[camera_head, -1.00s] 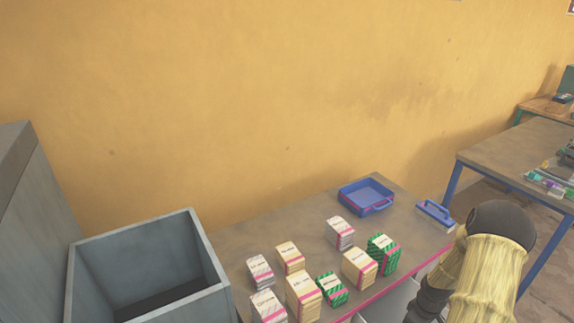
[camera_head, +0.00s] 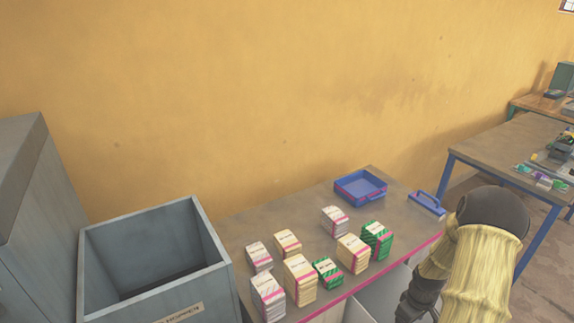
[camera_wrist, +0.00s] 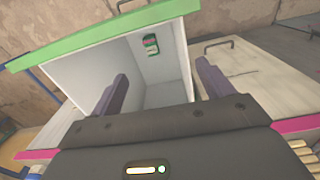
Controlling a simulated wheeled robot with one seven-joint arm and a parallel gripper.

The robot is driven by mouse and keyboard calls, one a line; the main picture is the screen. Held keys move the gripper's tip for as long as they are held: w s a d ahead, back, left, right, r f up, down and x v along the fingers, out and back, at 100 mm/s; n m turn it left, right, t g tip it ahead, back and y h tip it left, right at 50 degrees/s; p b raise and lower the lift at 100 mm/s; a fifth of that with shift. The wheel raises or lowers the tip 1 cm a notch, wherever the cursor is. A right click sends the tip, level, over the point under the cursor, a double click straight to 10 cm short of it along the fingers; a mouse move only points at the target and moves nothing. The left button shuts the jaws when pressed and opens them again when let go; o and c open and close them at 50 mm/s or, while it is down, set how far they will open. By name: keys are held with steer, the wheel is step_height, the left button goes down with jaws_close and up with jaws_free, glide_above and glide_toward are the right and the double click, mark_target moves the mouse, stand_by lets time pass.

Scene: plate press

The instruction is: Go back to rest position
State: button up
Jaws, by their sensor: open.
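My gripper (camera_wrist: 160,85) shows in the wrist view with its two dark fingers spread wide and nothing between them. Beyond the fingers is an open drawer (camera_wrist: 110,72) with pale inner walls and a green front edge. A small green pack with a white label (camera_wrist: 151,45) lies inside it.
Several labelled packs (camera_head: 300,280) stand on the table (camera_head: 248,228). A blue tray (camera_head: 348,199) and a blue-handled tool (camera_head: 427,206) lie farther back. A grey hopper (camera_head: 210,240) stands at left, and a second table (camera_head: 500,143) at right.

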steer(key=s+a+r+m+t, duration=0.1)
steer(key=s+a+r+m, duration=0.1)
steer(key=a+r, duration=0.95)
steer(key=s+a+r+m+t, duration=0.1)
steer(key=s+a+r+m, duration=0.2)
steer(key=s+a+r, duration=0.7)
step_height(320, 180, down, 33)
steer(key=d+b, duration=0.1)
steer(key=b, duration=3.3)
step_height(320, 180, up, 37)
steer(key=p, duration=3.6)
steer(key=shift+w+m, duration=0.3)
steer(key=shift+w, duration=0.15)
steer(key=shift+d+f, duration=0.1)
steer(key=shift+f, duration=0.05)
